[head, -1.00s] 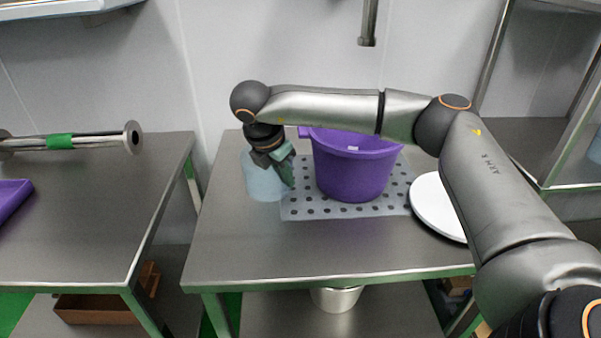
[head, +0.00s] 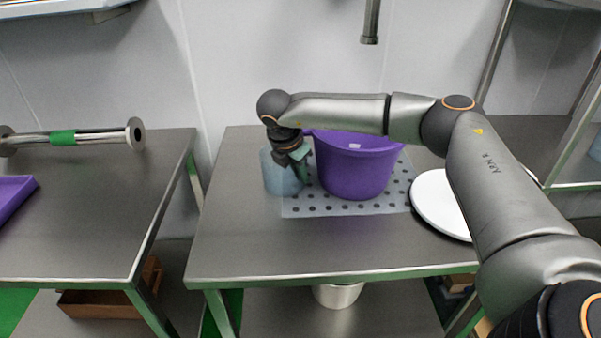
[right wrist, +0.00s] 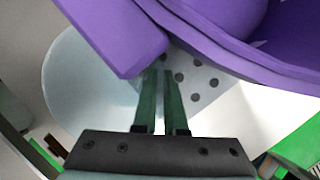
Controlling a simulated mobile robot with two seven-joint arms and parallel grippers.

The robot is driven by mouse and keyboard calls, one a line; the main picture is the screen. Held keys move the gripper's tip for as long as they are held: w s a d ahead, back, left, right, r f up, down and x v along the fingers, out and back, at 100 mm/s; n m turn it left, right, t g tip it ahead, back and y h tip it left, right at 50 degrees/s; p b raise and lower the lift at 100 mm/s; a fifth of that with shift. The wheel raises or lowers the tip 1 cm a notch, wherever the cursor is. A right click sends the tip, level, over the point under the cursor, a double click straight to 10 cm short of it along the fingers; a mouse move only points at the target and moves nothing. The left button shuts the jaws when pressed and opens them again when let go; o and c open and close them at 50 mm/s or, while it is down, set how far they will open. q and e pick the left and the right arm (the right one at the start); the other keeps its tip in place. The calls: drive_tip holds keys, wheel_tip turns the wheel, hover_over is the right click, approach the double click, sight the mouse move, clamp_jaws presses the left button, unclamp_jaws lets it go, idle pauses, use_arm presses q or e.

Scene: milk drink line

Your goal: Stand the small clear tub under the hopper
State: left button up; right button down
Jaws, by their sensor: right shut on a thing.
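The small clear tub (head: 281,179) looks pale blue and stands upright at the left end of the perforated mat, close beside the purple bucket. My right gripper (head: 302,168) is over the tub's right side, shut on its wall. In the right wrist view the tub (right wrist: 80,85) is large at the left, with the green fingers (right wrist: 162,78) at its edge. Whether the tub touches the table is hard to tell. A metal pipe (head: 370,25) hangs down at the top; I cannot tell whether it belongs to the hopper. My left gripper is out of view.
The purple bucket (head: 355,170) stands on the perforated mat (head: 330,209), and its handle lies close to my fingers in the right wrist view. A white round plate (head: 438,205) is at the right. The metal table (head: 235,235) is clear at front left.

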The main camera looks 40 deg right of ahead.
drive_tip(key=c, duration=1)
unclamp_jaws()
drive_tip(key=shift+o, duration=0.2)
